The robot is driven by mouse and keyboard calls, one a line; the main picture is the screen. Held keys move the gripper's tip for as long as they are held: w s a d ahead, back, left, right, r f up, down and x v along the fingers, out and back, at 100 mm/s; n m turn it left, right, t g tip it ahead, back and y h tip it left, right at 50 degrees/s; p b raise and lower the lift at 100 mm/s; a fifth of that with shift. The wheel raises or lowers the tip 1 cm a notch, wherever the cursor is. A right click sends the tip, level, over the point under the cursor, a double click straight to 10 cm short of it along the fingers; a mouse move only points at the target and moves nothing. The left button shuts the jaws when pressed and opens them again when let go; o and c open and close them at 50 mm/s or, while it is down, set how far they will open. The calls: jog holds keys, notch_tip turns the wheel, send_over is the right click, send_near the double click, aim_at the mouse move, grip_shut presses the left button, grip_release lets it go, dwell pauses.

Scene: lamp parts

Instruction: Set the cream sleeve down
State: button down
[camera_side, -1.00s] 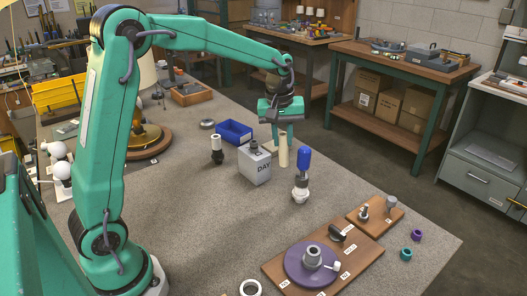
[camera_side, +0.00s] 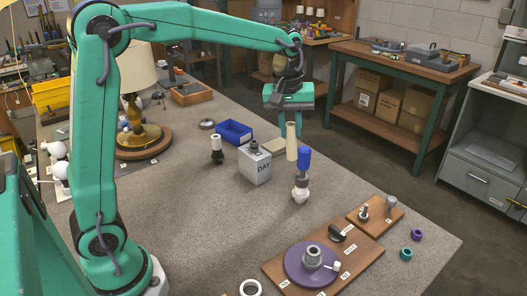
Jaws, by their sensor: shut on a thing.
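The cream sleeve (camera_side: 292,144) is a slim, pale upright tube, slightly right of the middle in the side view. My gripper (camera_side: 290,124) is above it, pointing down, shut on its upper end. Part of the sleeve's top is hidden by the fingers. The sleeve's lower end appears just behind the blue-topped part; I cannot tell whether it touches the table.
A blue-topped part (camera_side: 303,161) stands close in front of the sleeve. A grey DAY box (camera_side: 255,165) and a blue bin (camera_side: 234,132) are to the left. A wooden board with a purple disc (camera_side: 299,272) lies in front. The table's middle front is clear.

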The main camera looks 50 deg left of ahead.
jog(key=r+m, duration=0.2)
jog(key=w+r+m, duration=0.1)
jog(key=r+m, duration=0.1)
jog(key=r, duration=0.1)
jog(key=r+m, duration=0.1)
jog(key=r, duration=0.2)
jog(key=shift+w+r+m, duration=0.15)
jog(key=shift+m, duration=0.25)
jog(key=s+f+m, duration=0.3)
jog(key=s+f, duration=0.3)
jog(key=f, duration=0.8)
jog(key=shift+s, duration=0.2)
jog(key=s+d+f, duration=0.1)
jog(key=s+d, duration=0.8)
jog(key=s, duration=0.4)
jog(key=w+a+f, duration=0.5)
jog(key=a+f, duration=0.2)
jog(key=a, duration=0.3)
jog(key=shift+w+f+g, duration=0.2)
jog(key=shift+w+g, duration=0.1)
jog(key=shift+g, duration=0.1)
